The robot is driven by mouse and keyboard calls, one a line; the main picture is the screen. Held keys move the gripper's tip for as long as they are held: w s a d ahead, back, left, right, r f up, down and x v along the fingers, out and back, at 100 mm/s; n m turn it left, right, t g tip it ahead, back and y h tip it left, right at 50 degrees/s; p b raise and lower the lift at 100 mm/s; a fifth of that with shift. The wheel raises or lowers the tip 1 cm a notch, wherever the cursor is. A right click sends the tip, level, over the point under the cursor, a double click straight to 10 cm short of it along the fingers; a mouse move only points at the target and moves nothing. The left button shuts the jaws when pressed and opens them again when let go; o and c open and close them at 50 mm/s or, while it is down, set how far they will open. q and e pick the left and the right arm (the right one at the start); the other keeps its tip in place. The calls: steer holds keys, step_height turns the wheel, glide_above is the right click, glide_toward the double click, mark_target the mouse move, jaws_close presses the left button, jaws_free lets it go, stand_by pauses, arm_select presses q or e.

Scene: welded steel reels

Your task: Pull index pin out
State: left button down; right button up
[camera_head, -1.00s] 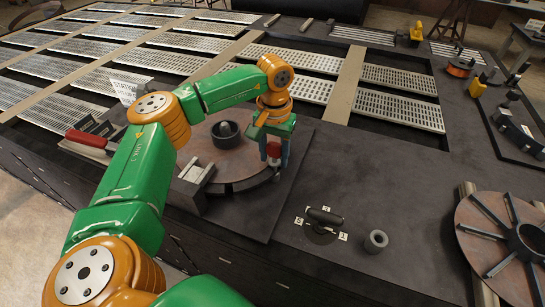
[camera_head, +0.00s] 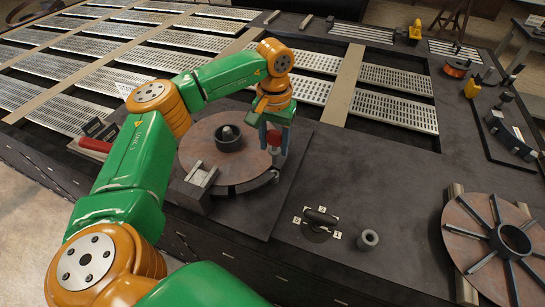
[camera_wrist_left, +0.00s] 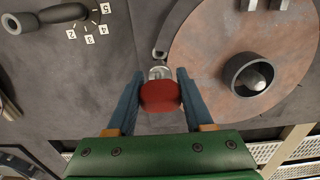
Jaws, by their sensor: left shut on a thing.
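The index pin (camera_head: 274,138) has a red knob and a silver shaft. In the head view it is at the right rim of the round brown plate (camera_head: 206,152). My left gripper (camera_head: 273,143) is shut on the red knob, with a blue finger on each side. In the left wrist view the red knob (camera_wrist_left: 160,97) sits between the fingers, with a silver part (camera_wrist_left: 160,72) beyond it near the plate's edge. I cannot tell whether the shaft's tip is clear of its hole. My right gripper is not in view.
A dark hub ring (camera_head: 228,138) stands on the plate. A metal block (camera_head: 199,180) is at its front left. Right of it are a black lever (camera_head: 320,217) with number labels and a grey collar (camera_head: 368,239). A spoked reel (camera_head: 475,232) lies at the right.

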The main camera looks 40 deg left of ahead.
mark_target(274, 133)
arm_select(q)
steer(key=shift+r+p, duration=2.2)
steer(key=shift+r, duration=0.45)
